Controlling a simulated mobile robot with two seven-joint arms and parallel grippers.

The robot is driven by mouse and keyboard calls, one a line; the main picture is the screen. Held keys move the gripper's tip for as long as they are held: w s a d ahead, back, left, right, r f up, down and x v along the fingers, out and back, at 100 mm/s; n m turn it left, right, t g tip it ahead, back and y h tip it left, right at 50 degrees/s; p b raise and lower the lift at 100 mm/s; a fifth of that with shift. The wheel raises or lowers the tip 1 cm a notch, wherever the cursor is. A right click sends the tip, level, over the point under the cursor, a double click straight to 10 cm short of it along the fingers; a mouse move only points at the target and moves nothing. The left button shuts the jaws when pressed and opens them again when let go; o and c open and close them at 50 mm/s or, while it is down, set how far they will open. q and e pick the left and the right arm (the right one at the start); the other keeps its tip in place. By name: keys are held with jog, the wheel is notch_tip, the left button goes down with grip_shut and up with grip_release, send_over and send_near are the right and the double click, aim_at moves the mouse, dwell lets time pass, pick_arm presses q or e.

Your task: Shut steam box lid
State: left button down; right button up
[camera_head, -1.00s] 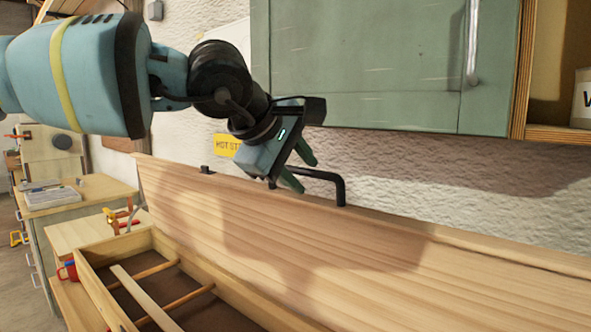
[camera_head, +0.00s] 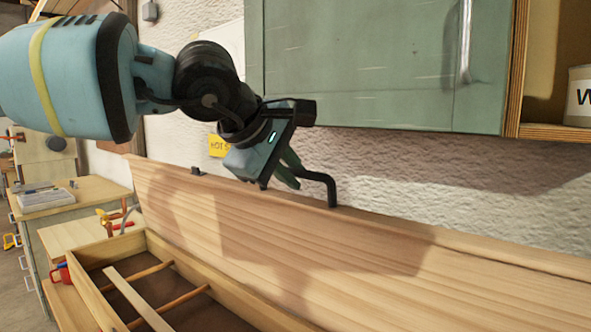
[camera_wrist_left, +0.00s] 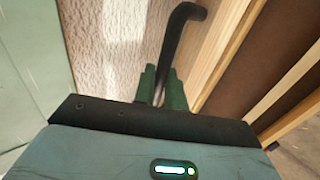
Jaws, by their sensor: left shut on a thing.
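The steam box lid (camera_head: 300,245) is a long pale wooden panel. It stands raised along the back of the open wooden box (camera_head: 122,244). A black bent handle (camera_head: 328,185) rises from the lid's top edge and also shows in the left wrist view (camera_wrist_left: 178,35). My left gripper (camera_head: 288,172) is shut on the handle's bar. In the left wrist view its green fingers (camera_wrist_left: 163,88) sit on both sides of the bar. My right gripper is not in view.
Pale slats (camera_head: 135,297) show inside the box. A green cabinet (camera_head: 375,65) hangs on the wall above the lid. A yellow sign (camera_head: 218,145) is on the wall behind my left gripper. A workbench (camera_head: 80,195) stands at the left.

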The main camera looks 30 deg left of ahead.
pick_arm(q)
jog(key=s+f, duration=0.1)
jog(key=s, duration=0.5)
jog(key=shift+s+a+f, duration=0.15)
jog(key=shift+a+f, duration=0.1)
jog(key=shift+f, duration=0.1)
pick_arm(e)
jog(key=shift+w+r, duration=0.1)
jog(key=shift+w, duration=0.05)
pick_arm(q)
jog(key=shift+s, duration=0.1)
jog(key=s+f, duration=0.3)
jog(key=s, duration=0.3)
jog(key=shift+s+a+f, duration=0.15)
jog(key=shift+a+f, duration=0.05)
jog(key=shift+a, duration=0.05)
jog(key=s+f+b, duration=0.5)
jog(key=shift+s+a, duration=0.2)
jog(key=shift+s, duration=0.1)
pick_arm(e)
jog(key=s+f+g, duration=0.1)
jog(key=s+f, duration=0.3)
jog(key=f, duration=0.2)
pick_arm(q)
jog(key=shift+r, duration=0.1)
